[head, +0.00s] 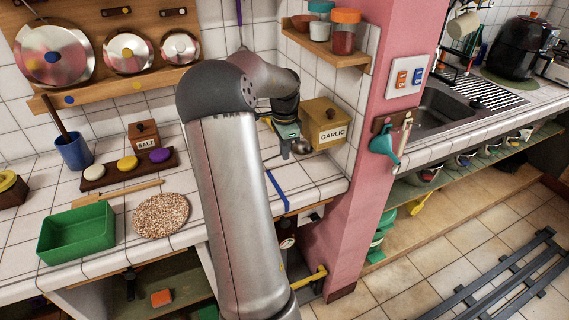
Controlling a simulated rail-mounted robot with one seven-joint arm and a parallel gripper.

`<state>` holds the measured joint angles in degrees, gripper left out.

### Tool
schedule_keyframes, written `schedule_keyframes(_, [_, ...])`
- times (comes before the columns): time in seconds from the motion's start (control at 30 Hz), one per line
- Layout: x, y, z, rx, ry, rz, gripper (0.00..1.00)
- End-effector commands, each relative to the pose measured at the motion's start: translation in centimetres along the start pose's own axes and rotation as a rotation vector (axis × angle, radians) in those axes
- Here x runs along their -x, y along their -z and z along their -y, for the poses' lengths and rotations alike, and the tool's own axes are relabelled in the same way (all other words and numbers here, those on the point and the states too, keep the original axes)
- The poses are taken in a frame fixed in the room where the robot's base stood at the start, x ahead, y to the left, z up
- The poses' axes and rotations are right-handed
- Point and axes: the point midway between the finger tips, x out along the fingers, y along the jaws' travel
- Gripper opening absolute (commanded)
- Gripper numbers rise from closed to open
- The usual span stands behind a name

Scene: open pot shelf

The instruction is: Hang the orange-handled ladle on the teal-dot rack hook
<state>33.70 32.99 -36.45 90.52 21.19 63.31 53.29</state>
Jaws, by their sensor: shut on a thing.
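My gripper (288,150) is at the back of the counter, just left of the garlic box, with its fingers pointing down. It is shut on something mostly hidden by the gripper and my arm. A small round metal bowl (301,147) shows right beside the fingers and looks like the ladle's bowl. I cannot make out an orange handle there. I cannot make out a teal dot on any hook.
The garlic box (325,124) stands close right of my gripper, below a shelf with jars (344,32). The pink pillar (350,190) juts out at right. Pot lids (55,55) line the left wall rack. A green tray (76,233) and round cork mat (161,216) lie on the left counter.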

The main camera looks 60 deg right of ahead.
Motion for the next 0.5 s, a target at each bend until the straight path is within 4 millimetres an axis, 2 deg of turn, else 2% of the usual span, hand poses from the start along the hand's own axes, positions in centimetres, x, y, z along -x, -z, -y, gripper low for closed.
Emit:
schedule_keyframes(0.03, [-0.9, -0.4, -0.1, 0.004, -0.006, 0.003, 0.00])
schedule_keyframes(0.23, [-2.5, -0.4, -0.1, 0.001, -0.005, 0.003, 0.00])
schedule_keyframes(0.4, [-5.2, -0.4, -0.1, 0.001, -0.007, 0.004, 0.00])
schedule_keyframes(0.5, [-5.9, -0.1, -0.1, 0.001, -0.006, 0.003, 0.00])
